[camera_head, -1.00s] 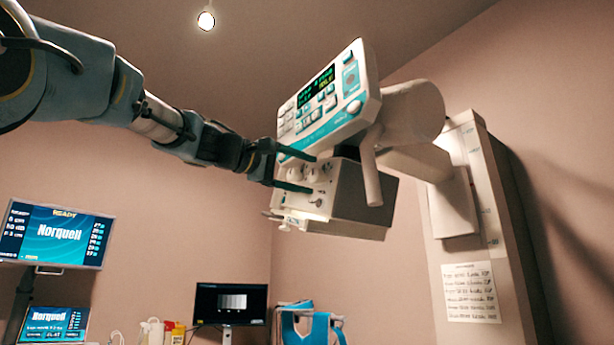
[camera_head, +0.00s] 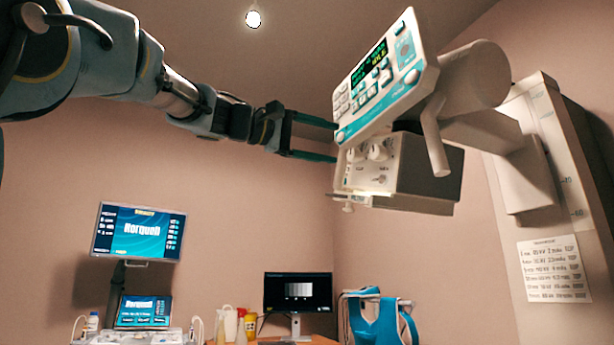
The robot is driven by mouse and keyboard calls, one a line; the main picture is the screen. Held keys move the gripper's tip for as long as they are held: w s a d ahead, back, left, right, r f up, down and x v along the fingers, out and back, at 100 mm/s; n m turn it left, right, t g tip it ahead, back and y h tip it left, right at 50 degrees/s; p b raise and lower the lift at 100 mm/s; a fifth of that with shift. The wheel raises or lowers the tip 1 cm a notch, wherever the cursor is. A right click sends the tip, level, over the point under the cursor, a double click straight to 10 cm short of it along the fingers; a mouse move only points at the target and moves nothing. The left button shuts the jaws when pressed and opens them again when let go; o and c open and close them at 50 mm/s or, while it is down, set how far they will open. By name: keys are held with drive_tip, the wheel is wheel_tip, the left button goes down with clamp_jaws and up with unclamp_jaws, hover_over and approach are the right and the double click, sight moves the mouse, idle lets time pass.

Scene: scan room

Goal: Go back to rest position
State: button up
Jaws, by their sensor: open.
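My gripper (camera_head: 334,141) is at the end of my arm, which reaches in from the upper left. Its two dark green fingers are parallel and apart, with nothing between them. The fingertips point right, at the left edge of the x-ray head's control panel (camera_head: 382,80) and the knob box (camera_head: 372,165) below it. Whether the tips touch the unit cannot be told from this view. The panel is tilted, with a lit display and buttons. The box has two round knobs and a small switch on its front.
The x-ray head hangs on a thick arm (camera_head: 478,75) from a wall column (camera_head: 545,130) at right. Lower down are a Norquell monitor (camera_head: 139,232), a smaller screen (camera_head: 143,311), a dark monitor (camera_head: 298,292), bottles (camera_head: 230,322) and a blue apron (camera_head: 378,322). Open air lies below my arm.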

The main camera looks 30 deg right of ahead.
drive_tip(key=shift+w+f, duration=0.1)
drive_tip(key=w+a+f+n+t+y+p, duration=0.25)
drive_tip(key=w+f, duration=0.35)
drive_tip(key=f, duration=0.3)
drive_tip(key=w+a+f+n+t+y+p, duration=0.1)
drive_tip(key=w+a+f+t+y, duration=0.15)
drive_tip(key=w+f, duration=0.45)
drive_tip(key=w+a+f+n+y+p, duration=0.1)
drive_tip(key=w+a+f+y, duration=0.2)
drive_tip(key=f, duration=0.5)
drive_tip(key=a+f+y+p, duration=0.1)
drive_tip(key=a+f+y, duration=0.1)
drive_tip(key=a+f, duration=0.5)
drive_tip(key=s+a+f+m+y+p, duration=0.1)
drive_tip(key=s+a+f+y, duration=0.1)
drive_tip(key=s+a+f, duration=0.2)
drive_tip(key=s+a+f+g+y+p, duration=0.1)
drive_tip(key=s+a+f+y+p, duration=0.1)
drive_tip(key=a+f, duration=0.8)
drive_tip(key=s+a+f+m+g+y+p, duration=0.1)
drive_tip(key=s+a+f+y+p, duration=0.1)
drive_tip(key=s+a+f, duration=0.4)
wheel_tip(320, 180, down, 4)
drive_tip(key=shift+s+a+r+m+y, duration=0.25)
drive_tip(key=shift+s+a+m+y, duration=0.1)
drive_tip(key=shift+a+y, duration=0.65)
drive_tip(key=shift+a, duration=0.1)
